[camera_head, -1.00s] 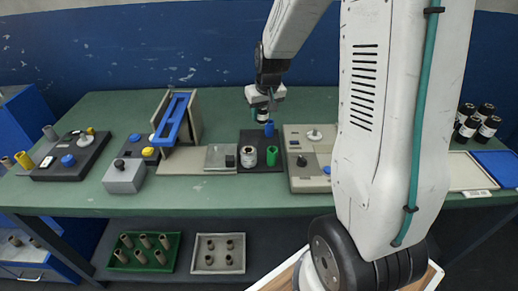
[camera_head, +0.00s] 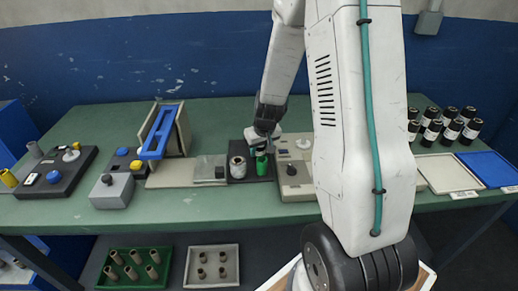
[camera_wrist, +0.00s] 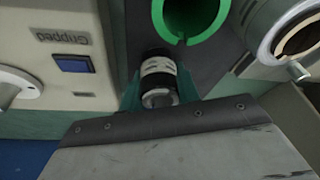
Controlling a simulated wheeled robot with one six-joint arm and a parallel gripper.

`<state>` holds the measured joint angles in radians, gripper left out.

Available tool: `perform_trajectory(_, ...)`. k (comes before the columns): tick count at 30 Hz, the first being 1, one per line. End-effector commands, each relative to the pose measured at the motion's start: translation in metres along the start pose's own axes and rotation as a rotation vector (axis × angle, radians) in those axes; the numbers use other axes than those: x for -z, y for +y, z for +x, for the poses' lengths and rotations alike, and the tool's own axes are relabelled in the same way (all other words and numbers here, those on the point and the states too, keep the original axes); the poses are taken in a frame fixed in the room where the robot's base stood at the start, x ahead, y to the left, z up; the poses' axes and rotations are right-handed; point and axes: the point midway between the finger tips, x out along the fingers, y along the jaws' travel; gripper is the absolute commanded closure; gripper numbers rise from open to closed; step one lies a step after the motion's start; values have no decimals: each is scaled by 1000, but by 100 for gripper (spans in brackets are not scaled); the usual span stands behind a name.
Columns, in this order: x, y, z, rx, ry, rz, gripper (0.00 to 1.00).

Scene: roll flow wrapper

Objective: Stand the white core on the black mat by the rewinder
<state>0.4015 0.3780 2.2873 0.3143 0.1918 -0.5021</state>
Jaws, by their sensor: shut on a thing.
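My gripper (camera_wrist: 159,92) has teal fingers shut on a small black-and-white cylinder (camera_wrist: 158,68). It is over the black mat, close to a green ring-shaped core (camera_wrist: 188,22); the green core also shows in the head view (camera_head: 261,166). A whitish, hollow roll-like piece (camera_head: 238,167) stands upright on the black mat (camera_head: 236,180), left of the green core; its pale rim is cut off in the wrist view (camera_wrist: 292,30). I cannot tell which piece is the white core. The beige rewinder (camera_head: 297,188) is right of the mat.
Left of the mat are a grey plate (camera_head: 206,168) and a blue-framed stand (camera_head: 160,133). Several black rolls with white labels (camera_head: 451,131) stand at the right. The green worktop (camera_head: 240,207) is free along the front edge.

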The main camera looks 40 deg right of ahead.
Motion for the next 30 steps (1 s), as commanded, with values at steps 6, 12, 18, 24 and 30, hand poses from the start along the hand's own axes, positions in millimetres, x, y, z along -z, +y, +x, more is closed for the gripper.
perform_trajectory(6, 0, 0, 0, 0, 1, 0, 94)
perform_trajectory(12, 0, 0, 2, 0, 1, 0, 46)
perform_trajectory(18, 0, 0, 2, 0, 1, 0, 46)
perform_trajectory(24, 1, 0, -8, 0, 3, 0, 46)
perform_trajectory(30, 2, 0, -42, -1, 6, 0, 46)
